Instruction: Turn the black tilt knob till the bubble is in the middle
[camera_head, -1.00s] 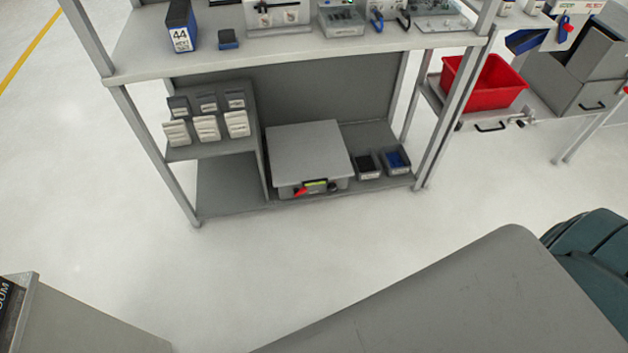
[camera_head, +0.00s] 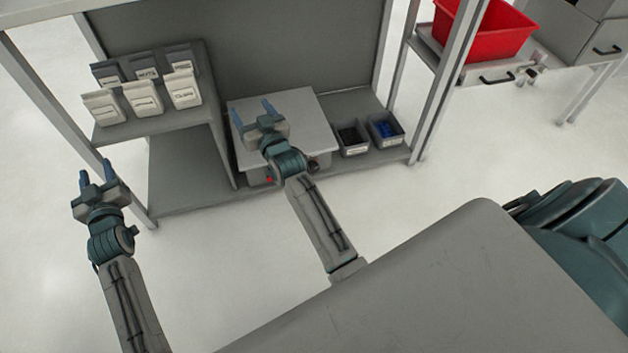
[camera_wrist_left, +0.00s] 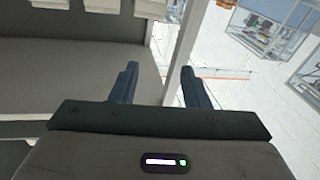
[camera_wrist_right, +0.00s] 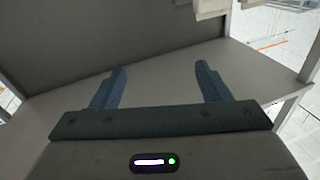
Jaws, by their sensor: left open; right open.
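The grey box (camera_head: 307,112) sits on the shelf unit's low shelf. A small red part (camera_head: 268,179) shows on its front. A dark round part (camera_head: 313,166), likely the black tilt knob, shows just right of my right wrist. The bubble vial is hidden behind my right arm. My right gripper (camera_head: 252,110) is open and empty, appearing in front of the box lid. Its fingers also show in the right wrist view (camera_wrist_right: 161,68). My left gripper (camera_head: 96,170) is open and empty, left of the shelf unit's post; it also shows in the left wrist view (camera_wrist_left: 159,68).
Two small bins (camera_head: 384,130) stand right of the box. A side shelf (camera_head: 150,129) with several labelled packets (camera_head: 143,98) is at the left. A shelf post (camera_head: 440,80) rises at the right, with a red bin (camera_head: 485,30) beyond. A grey surface (camera_head: 430,285) fills the foreground.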

